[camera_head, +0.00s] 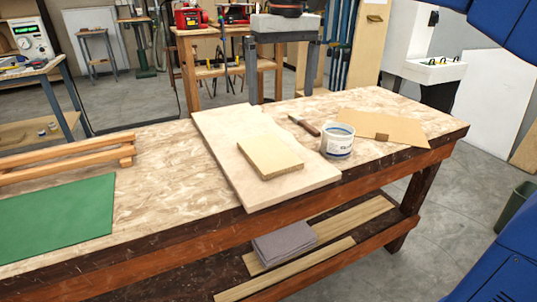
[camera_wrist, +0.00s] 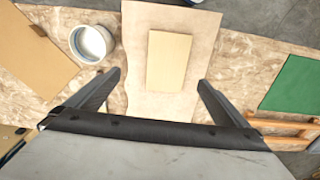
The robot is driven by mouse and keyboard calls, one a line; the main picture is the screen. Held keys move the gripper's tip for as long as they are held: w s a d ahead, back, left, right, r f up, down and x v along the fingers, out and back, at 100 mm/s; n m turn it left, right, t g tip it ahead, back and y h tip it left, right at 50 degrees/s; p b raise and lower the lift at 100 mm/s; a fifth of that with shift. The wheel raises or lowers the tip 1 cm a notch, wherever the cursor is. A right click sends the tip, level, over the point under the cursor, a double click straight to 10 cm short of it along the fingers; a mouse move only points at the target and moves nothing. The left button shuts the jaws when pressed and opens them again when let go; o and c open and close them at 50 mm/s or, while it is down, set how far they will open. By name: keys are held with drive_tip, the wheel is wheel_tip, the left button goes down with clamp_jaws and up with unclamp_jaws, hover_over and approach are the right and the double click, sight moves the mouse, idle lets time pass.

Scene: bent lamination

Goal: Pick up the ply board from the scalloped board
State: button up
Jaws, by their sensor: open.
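The ply board (camera_head: 269,157) is a small pale yellow rectangle lying flat on the near half of the scalloped board (camera_head: 222,133). The scalloped board is a long, pale board with a wavy edge, lying on the workbench. In the wrist view the ply board (camera_wrist: 168,62) lies on the scalloped board (camera_wrist: 203,28), beyond my fingertips and between their lines. My gripper (camera_wrist: 159,78) is open and empty, its two dark fingers spread wider than the ply board. In the head view the gripper is out of sight; only blue parts of my arm show at the right.
A white glue tub (camera_head: 337,140) stands right of the scalloped board, with a brush (camera_head: 304,124) close by. A brown sheet (camera_head: 390,127) bearing a small block lies farther right. A green mat (camera_head: 60,219) and wooden rails (camera_head: 70,157) lie left on the workbench (camera_head: 165,164).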

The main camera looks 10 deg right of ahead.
sight(268, 151)
drive_tip(key=a+f, duration=0.1)
drive_tip(key=f, duration=0.4)
drive_tip(key=w+a+f, duration=0.1)
drive_tip(key=f, duration=0.4)
drive_tip(key=a+f, duration=0.1)
drive_tip(key=f, duration=0.4)
drive_tip(key=shift+w+f, duration=0.25)
drive_tip(key=shift+f, duration=0.15)
drive_tip(key=c, duration=1.1)
